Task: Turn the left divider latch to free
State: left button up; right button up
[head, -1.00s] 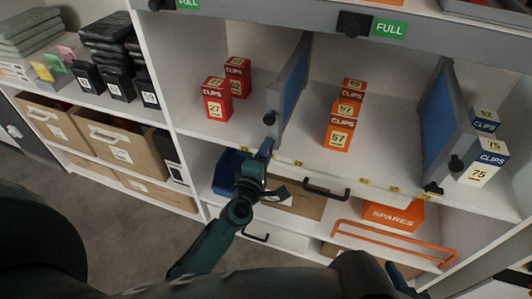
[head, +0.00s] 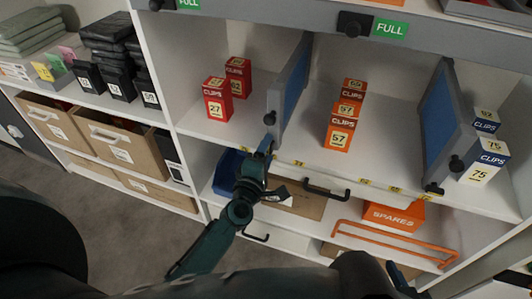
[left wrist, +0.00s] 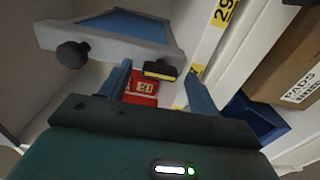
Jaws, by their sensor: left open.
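The left divider (head: 291,85) is a grey-framed blue panel between the red and orange clip boxes. Its black round knob (head: 270,118) is on the front edge; the knob also shows in the left wrist view (left wrist: 73,54). The divider latch (left wrist: 160,70), dark with a yellow face, is at the divider's lower front end. My left gripper (head: 264,150) is at the shelf's front edge below the knob and hides the latch in the head view. In the left wrist view its two fingers are apart, with the latch between their tips; I cannot tell whether they touch it.
Red clip boxes (head: 217,99) stand left of the divider, orange ones (head: 339,130) to its right. A second divider (head: 441,120) stands further right. Below are a black drawer handle (head: 324,190), a blue bin (head: 226,170) and an orange rail (head: 390,242).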

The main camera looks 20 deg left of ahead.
pick_arm(q)
jog(key=shift+s, duration=0.1)
jog(key=s, duration=1.3)
jog(key=shift+a, duration=0.2)
